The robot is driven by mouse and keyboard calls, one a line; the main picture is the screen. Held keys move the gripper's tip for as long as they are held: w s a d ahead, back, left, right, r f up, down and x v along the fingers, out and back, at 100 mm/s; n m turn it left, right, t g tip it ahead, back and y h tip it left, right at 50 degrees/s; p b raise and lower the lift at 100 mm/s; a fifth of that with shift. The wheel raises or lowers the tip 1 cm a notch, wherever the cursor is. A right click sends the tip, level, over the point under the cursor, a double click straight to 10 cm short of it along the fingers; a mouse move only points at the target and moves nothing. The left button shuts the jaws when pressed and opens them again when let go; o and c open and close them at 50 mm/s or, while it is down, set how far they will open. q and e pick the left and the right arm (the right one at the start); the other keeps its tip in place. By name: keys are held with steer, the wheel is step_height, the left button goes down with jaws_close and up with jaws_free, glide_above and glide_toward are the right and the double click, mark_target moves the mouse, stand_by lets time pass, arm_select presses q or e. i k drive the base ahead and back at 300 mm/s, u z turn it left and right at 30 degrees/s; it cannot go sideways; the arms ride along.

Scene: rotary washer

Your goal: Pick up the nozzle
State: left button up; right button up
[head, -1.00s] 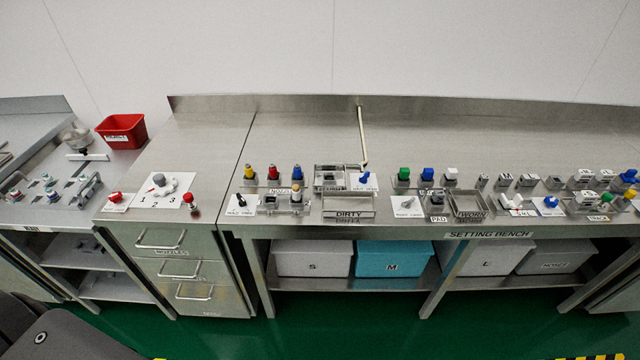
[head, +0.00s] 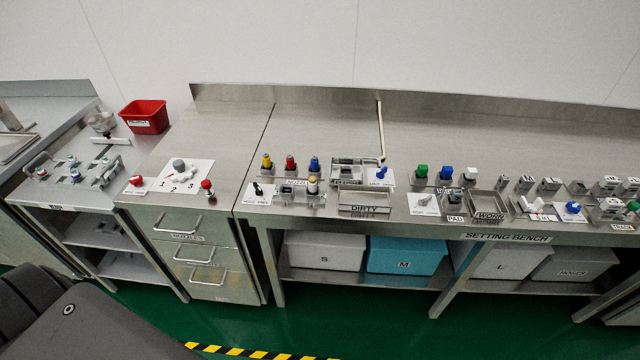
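Several small coloured-top pieces that look like nozzles stand upright in a row on the steel bench: a yellow one (head: 266,161), a red one (head: 290,163) and a blue one (head: 314,165). Another pale yellow-topped piece (head: 313,186) stands in a metal holder in front of them. The frames do not show which one is the task's nozzle. Neither of my grippers is in view, and nothing touches these pieces.
A red bin (head: 145,117) stands at the back left. A tray marked DIRTY (head: 364,209) and a knob panel (head: 182,175) are on the bench. Drawers (head: 195,252) and lidded boxes sit below. Green floor (head: 230,325) is free in front, with a striped strip.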

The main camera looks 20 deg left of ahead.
mark_target(312, 181)
steer(key=z, duration=2.4)
steer(key=k, duration=1)
steer(key=u, duration=1.2)
